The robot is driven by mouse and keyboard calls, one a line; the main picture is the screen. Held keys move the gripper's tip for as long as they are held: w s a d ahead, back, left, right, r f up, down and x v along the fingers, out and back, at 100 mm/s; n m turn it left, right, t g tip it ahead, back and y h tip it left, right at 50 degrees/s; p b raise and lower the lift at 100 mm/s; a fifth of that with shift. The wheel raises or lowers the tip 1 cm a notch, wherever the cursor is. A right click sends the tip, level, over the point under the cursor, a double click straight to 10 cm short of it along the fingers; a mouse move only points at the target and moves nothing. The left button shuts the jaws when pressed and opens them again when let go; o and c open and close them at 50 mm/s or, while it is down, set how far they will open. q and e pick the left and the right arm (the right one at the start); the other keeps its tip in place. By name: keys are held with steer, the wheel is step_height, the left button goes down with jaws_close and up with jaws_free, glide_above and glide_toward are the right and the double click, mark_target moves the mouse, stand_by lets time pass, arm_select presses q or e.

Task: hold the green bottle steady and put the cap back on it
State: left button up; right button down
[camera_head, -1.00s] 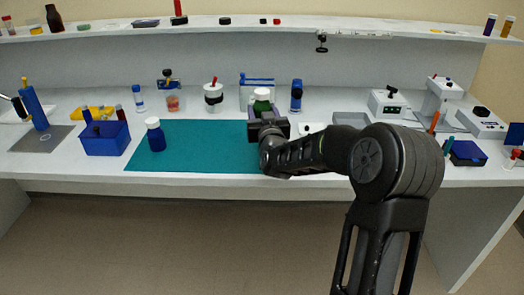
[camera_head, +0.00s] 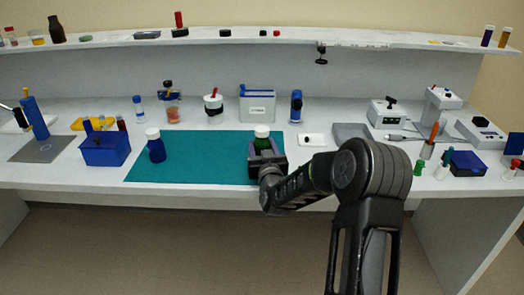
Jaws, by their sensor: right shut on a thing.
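The green bottle (camera_head: 262,144) stands upright at the right end of the teal mat (camera_head: 205,167), with a white top (camera_head: 262,131) that looks like a cap; whether it is seated cannot be told. My right gripper (camera_head: 264,153) is shut on the green bottle, its fingers around the lower body and hiding its base. I cannot tell whether the base touches the mat. My left gripper is not in view.
A blue bottle with a white top (camera_head: 156,150) stands on the mat's left part. A blue box (camera_head: 106,152) is left of the mat. A white plate with a dark spot (camera_head: 311,141) lies to the right. The mat's middle is clear.

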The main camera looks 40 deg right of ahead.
steer(key=shift+f, duration=0.75)
steer(key=shift+f, duration=0.1)
steer(key=c, duration=0.6)
jaws_free()
